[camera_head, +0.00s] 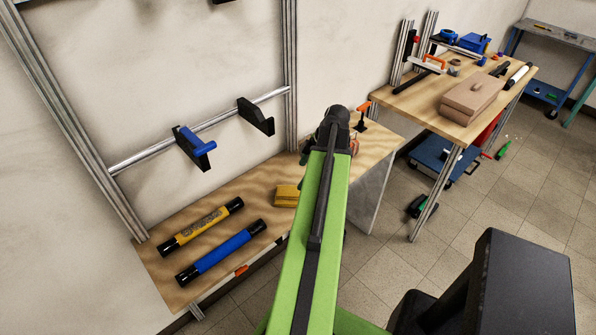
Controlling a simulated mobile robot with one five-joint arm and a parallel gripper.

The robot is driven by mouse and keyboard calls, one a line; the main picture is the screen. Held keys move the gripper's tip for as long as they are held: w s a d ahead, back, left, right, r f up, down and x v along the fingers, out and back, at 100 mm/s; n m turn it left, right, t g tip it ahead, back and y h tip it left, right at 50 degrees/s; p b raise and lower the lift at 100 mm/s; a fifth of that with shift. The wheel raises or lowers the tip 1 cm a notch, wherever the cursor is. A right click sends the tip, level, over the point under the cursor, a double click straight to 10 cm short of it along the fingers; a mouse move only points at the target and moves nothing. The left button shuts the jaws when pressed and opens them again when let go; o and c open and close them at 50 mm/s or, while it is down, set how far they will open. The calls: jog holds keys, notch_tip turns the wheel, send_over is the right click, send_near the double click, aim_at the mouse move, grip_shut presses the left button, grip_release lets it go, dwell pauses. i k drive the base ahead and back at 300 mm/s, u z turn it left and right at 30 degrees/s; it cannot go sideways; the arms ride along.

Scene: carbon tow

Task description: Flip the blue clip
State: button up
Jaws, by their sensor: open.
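The blue clip (191,145) sits on a metal rod (150,152) that runs across a frame at the wall. It is a blue piece joined to a black plate and sticks out from the rod. My green arm reaches away from the camera, and my gripper (334,124) is at its far end, to the right of the clip and well apart from it. The gripper is open, though its fingers are mostly hidden behind the dark wrist. I see nothing held in it.
On the wooden bench (160,283) below lie a yellow roll (201,226), a blue roll (222,252) and a yellow block (287,195). An orange-handled clamp (363,115) stands near my gripper. A cluttered table (405,104) is at the right.

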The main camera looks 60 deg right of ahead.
aim_at(202, 148)
jog(key=k, duration=1)
